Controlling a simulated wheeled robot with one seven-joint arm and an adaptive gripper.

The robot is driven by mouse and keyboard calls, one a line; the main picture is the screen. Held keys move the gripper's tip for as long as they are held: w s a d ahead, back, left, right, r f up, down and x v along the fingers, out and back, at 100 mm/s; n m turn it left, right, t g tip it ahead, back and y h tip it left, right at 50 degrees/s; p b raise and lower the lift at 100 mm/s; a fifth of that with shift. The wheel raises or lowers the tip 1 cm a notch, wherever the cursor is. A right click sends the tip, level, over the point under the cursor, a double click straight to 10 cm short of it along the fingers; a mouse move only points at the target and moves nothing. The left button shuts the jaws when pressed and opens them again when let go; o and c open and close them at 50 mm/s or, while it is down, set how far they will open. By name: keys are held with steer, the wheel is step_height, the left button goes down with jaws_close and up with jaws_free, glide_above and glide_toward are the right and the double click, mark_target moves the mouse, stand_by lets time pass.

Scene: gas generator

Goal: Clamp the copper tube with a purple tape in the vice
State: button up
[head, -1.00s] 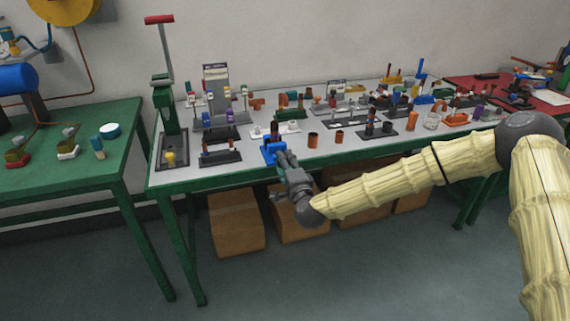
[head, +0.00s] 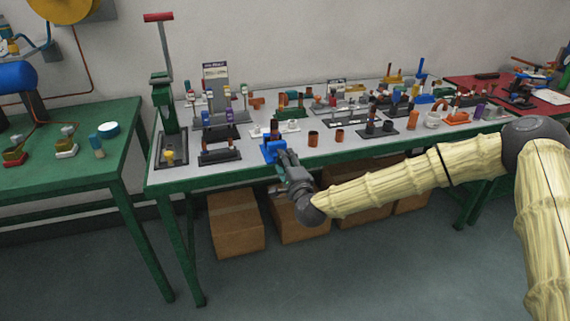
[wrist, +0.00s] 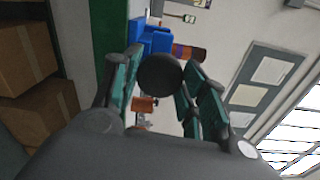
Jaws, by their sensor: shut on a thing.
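The blue vice (head: 270,151) stands at the front edge of the grey-topped bench, and it also shows in the wrist view (wrist: 151,40). The copper tube with purple tape (wrist: 188,52) is at the vice's blue jaws; in the head view the tube (head: 274,127) stands upright over the vice. How tightly the jaws hold it I cannot tell. My gripper (head: 283,160) is at the front of the vice. In the wrist view its teal fingers (wrist: 160,88) are on either side of a dark round knob (wrist: 160,75), which appears to be the vice's handle, and shut on it.
Two short copper cups (head: 313,139) stand right of the vice. A black stand (head: 219,151) is to its left, a white stand (head: 268,129) behind. Many fittings crowd the back. Cardboard boxes (head: 237,222) sit under the bench; the floor in front is clear.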

steer(key=shift+f+m+b, duration=0.1)
steer(key=shift+m+b, duration=1.9)
steer(key=shift+m, duration=0.1)
stand_by(0.5)
stand_by(0.3)
steer(key=o, duration=1.1)
steer(key=shift+c, duration=0.2)
steer(key=n+p, duration=0.2)
steer(key=n, duration=0.3)
steer(key=shift+n, duration=0.3)
steer(key=shift+c, duration=0.5)
